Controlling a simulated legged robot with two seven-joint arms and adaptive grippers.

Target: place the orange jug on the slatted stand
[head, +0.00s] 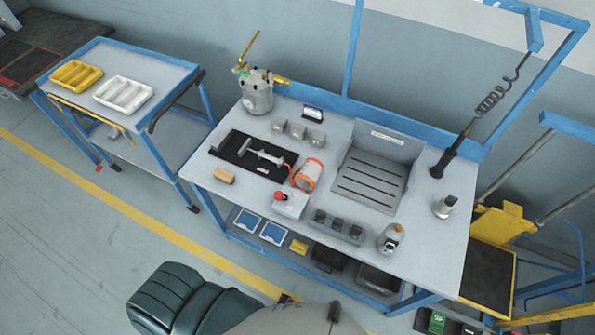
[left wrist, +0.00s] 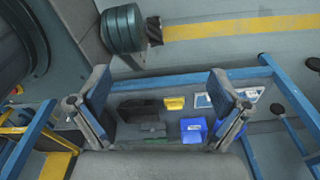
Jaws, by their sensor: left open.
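The orange jug (head: 309,175), orange with a pale side, sits on the workbench left of the slatted stand, with an orange loop at its left. The slatted stand (head: 371,182) is a grey, dark-slotted plate with a raised back, and its top is bare. In the left wrist view my left gripper (left wrist: 158,90) is open, its two fingers wide apart with nothing between them. It does not show in the head view, and neither the jug nor the stand shows in the left wrist view. My right gripper is in neither view.
A black mat (head: 235,154) with a metal tool lies left of the jug. A box with a red button (head: 289,203), a grey block row (head: 339,227) and a small canister (head: 390,239) stand in front. Grey cubes (head: 298,132) stand behind. A dark tool hangs right (head: 445,160).

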